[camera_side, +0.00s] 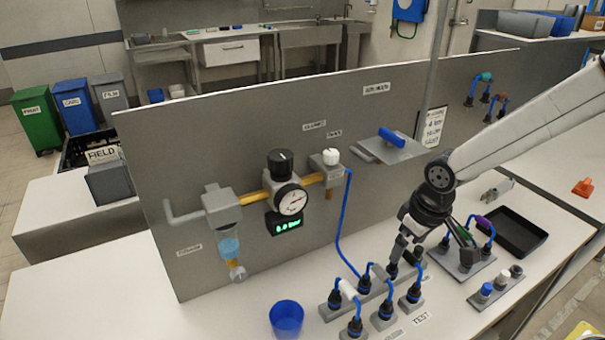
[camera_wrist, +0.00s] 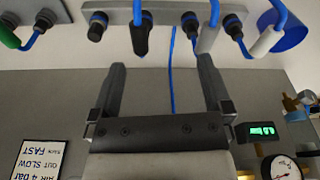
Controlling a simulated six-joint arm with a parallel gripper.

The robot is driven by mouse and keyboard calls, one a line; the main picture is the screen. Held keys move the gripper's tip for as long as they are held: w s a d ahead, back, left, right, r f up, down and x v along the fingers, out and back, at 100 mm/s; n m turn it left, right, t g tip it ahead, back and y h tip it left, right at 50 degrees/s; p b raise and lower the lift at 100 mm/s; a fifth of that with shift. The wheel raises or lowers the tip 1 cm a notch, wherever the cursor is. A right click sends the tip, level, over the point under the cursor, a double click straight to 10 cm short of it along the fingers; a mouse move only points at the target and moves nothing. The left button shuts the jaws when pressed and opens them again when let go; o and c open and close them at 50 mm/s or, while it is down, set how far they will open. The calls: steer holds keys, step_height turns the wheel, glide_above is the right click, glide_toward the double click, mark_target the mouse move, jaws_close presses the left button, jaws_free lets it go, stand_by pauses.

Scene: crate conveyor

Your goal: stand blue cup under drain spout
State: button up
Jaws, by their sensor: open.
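The blue cup (camera_side: 286,318) stands upright on the white bench near the front edge of the side view. It also shows at the top right of the wrist view (camera_wrist: 290,32), partly cut off and partly behind a hose. The drain spout (camera_side: 237,273) hangs below the clear filter bowl (camera_side: 229,245) with blue liquid, on the grey panel, behind and left of the cup. My gripper (camera_side: 403,264) is above the hose connectors, well right of the cup. In the wrist view my gripper (camera_wrist: 161,64) is open, with nothing between its fingers.
The connector strip (camera_side: 333,307) with blue hoses lies between my gripper and the cup. A gauge (camera_side: 291,201) and display (camera_side: 284,223) are on the panel. A black tray (camera_side: 512,232) lies right. The bench left of the cup is clear.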

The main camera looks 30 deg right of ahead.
steer(key=s+d+m, duration=0.1)
steer(key=s+d, duration=0.5)
steer(key=shift+d+f+m+t, duration=0.3)
steer(key=shift+d+m, duration=0.05)
steer(key=shift+m, duration=0.05)
steer(key=shift+r, duration=0.1)
steer(key=c, duration=0.7)
steer(key=shift+r, duration=0.35)
steer(key=c, duration=0.6)
steer(key=shift+w+v, duration=0.25)
steer(key=shift+v, duration=0.75)
steer(key=shift+w+v, duration=0.2)
steer(key=shift+v, duration=0.85)
jaws_close()
steer(key=w+a+n+g, duration=0.1)
steer(key=w+a+n, duration=0.15)
steer(key=a, duration=1.05)
steer(key=w+a+n+g, duration=0.15)
steer(key=a+n, duration=0.25)
steer(key=a, duration=0.8)
step_height(320, 180, down, 9)
steer(key=shift+s+a, duration=0.3)
steer(key=shift+a, duration=0.1)
